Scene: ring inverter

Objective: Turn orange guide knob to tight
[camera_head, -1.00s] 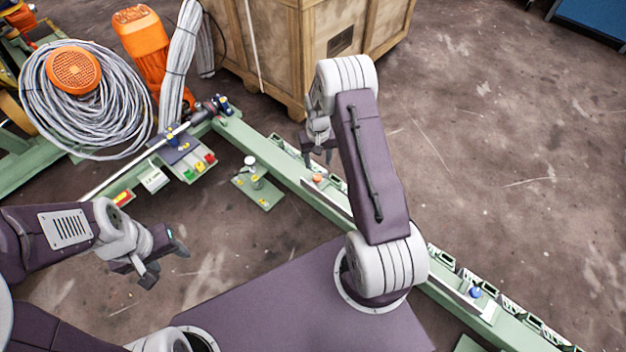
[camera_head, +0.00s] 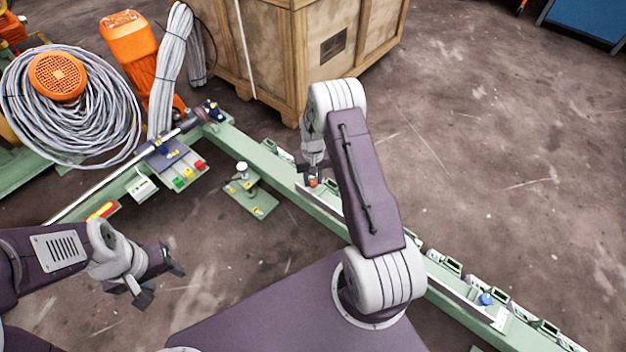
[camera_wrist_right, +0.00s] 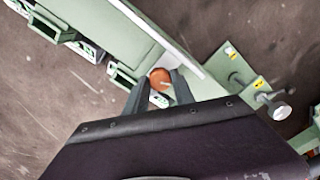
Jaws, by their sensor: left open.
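The orange guide knob (camera_head: 313,182) is a small round knob on the green rail. It also shows in the right wrist view (camera_wrist_right: 159,79). My right gripper (camera_head: 313,170) is at the knob from above. In the right wrist view, the fingertips of this gripper (camera_wrist_right: 159,84) lie on either side of the knob, very near it. Whether they press on it I cannot tell. My left gripper (camera_head: 158,277) is open and empty over the floor at the left, far from the knob.
The green rail (camera_head: 285,172) runs diagonally, with a blue knob (camera_head: 486,298) at lower right. A green plate with a white-topped post (camera_head: 242,170) stands left of the knob. A wooden crate (camera_head: 290,50) is behind. Coiled cable (camera_head: 110,125) lies at left. Floor at right is clear.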

